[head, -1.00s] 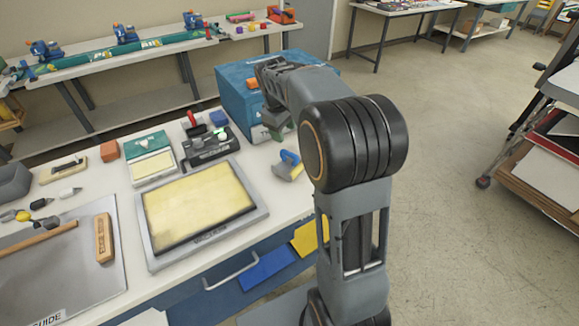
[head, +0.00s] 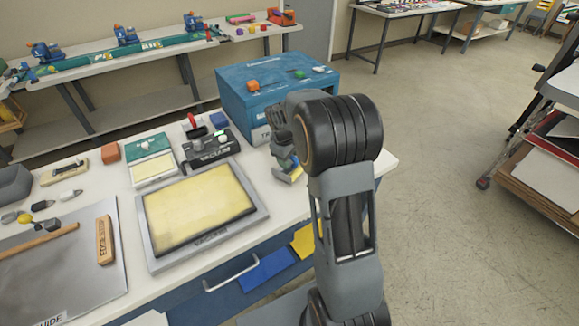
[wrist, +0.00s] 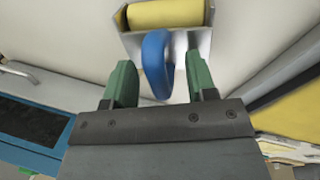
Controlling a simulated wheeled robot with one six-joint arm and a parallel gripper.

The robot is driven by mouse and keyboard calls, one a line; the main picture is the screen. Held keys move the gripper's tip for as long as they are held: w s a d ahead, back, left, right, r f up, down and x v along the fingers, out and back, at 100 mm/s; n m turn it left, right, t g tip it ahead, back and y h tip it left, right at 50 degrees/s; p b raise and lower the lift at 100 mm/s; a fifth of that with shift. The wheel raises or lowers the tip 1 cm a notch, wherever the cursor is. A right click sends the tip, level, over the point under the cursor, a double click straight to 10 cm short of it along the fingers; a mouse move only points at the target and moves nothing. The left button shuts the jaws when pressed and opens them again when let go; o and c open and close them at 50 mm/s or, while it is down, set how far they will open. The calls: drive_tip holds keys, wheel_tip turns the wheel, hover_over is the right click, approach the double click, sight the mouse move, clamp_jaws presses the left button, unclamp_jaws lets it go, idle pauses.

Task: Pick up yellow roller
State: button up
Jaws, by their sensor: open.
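The yellow roller (wrist: 165,13) lies in a grey metal frame with a blue loop handle (wrist: 154,58) at the top of the wrist view. In the head view the roller (head: 296,173) sits on the white worktop near its front edge, partly hidden by my arm. My gripper (wrist: 159,62) is open, with its two green fingers on either side of the blue handle. The handle lies nearer the left finger. I cannot tell whether either finger touches it. The fingertips are hidden in the head view.
A blue machine (head: 277,93) stands just behind my gripper. A framed yellow panel (head: 200,205) lies to the left, with a black device (head: 208,148) behind it. The worktop's right end is mostly bare.

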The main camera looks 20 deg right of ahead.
drive_tip(key=shift+f, duration=0.1)
clamp_jaws()
idle(0.5)
drive_tip(key=shift+r, duration=0.7)
drive_tip(key=s+a+r+b, duration=0.2)
drive_tip(key=s+r, duration=0.9)
drive_tip(key=s, duration=0.2)
drive_tip(key=shift+s+r, duration=0.3)
drive_tip(key=shift+s, duration=0.1)
